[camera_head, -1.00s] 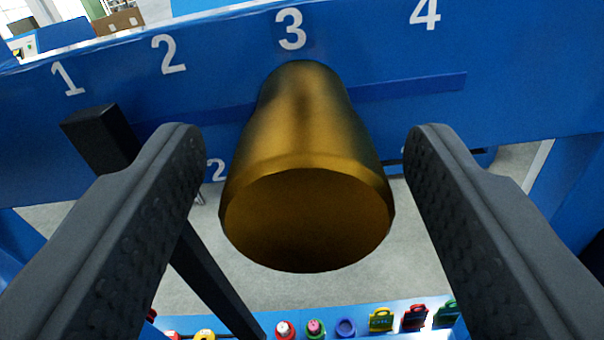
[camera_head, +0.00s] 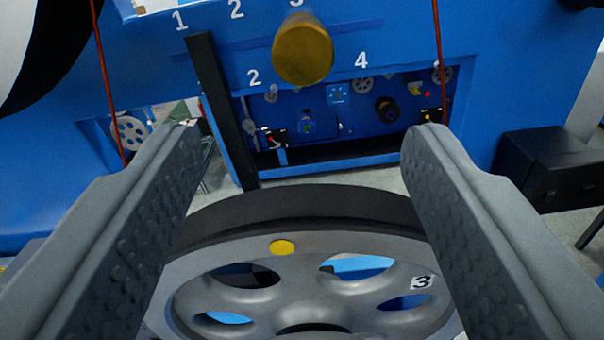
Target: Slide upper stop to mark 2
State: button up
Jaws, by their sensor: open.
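The upper stop, a brass cylindrical knob (camera_head: 303,52), sits on the blue panel (camera_head: 400,40) in the slot under the upper row of white numbers. It is just below mark 3, which is partly cut off by the top edge. Upper mark 2 (camera_head: 236,9) is to its left. My gripper (camera_head: 303,140) is open, with its two grey fingers wide apart and nothing held. The knob is beyond the fingertips and higher in the view, not touched.
A grey pulley wheel (camera_head: 283,270) with a black rim, a yellow dot and a label 3 fills the lower middle between my fingers. A black bar (camera_head: 222,110) stands left of the knob. Red cords (camera_head: 106,80) hang at both sides. A black box (camera_head: 555,168) is at right.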

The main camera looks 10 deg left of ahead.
aim_at(305, 56)
jog(key=shift+s, duration=1.8)
jog(key=w+m, duration=0.2)
jog(key=w, duration=0.4)
jog(key=w+m, duration=0.2)
jog(key=w, duration=0.4)
jog(key=w+m, duration=0.2)
jog(key=w, duration=0.4)
jog(key=shift+d+m+y, duration=0.15)
jog(key=shift+m+y, duration=0.25)
